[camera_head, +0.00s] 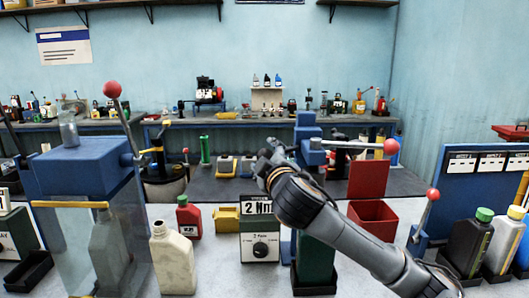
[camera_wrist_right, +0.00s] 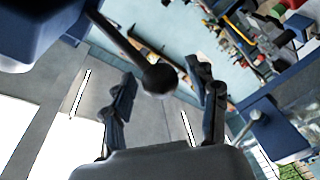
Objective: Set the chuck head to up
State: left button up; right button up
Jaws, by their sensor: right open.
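A blue machine head (camera_head: 308,140) on a column stands at the centre in the head view, above a dark green bottle (camera_head: 317,262). I take it for the chuck head. A lever with a red knob (camera_head: 391,146) runs from it to the right, roughly level. My right gripper (camera_head: 267,164) is in front and left of this head, with the forearm coming from the lower right. In the right wrist view my right gripper (camera_wrist_right: 168,103) is open, its two fingers apart. A dark ball (camera_wrist_right: 160,80) on a rod appears between the fingers; I cannot tell whether they touch it. My left gripper is out of view.
A blue-topped tank (camera_head: 82,167) with a red-knobbed lever stands left. A cream bottle (camera_head: 172,262), red bottle (camera_head: 188,217) and dial box (camera_head: 262,243) stand on the table. A red bin (camera_head: 373,217) is behind my forearm. Bottles and another lever (camera_head: 432,195) stand right.

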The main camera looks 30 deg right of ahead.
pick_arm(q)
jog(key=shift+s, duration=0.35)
pick_arm(e)
jog(key=shift+w+d, duration=0.1)
jog(key=shift+w, duration=0.25)
grip_shut()
jog(key=shift+d+r+p, duration=0.1)
jog(key=shift+r+p, duration=0.6)
jog(key=shift+p, duration=0.1)
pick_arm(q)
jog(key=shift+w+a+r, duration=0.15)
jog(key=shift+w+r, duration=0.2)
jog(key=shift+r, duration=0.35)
pick_arm(e)
jog(key=shift+w, duration=0.1)
jog(key=shift+c, duration=0.4)
grip_release()
jog(key=shift+o, duration=0.4)
jog(key=shift+s, duration=0.2)
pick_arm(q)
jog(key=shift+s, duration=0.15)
pick_arm(e)
jog(key=v, duration=0.7)
jog(key=shift+s+a, duration=0.2)
jog(key=shift+s, duration=0.05)
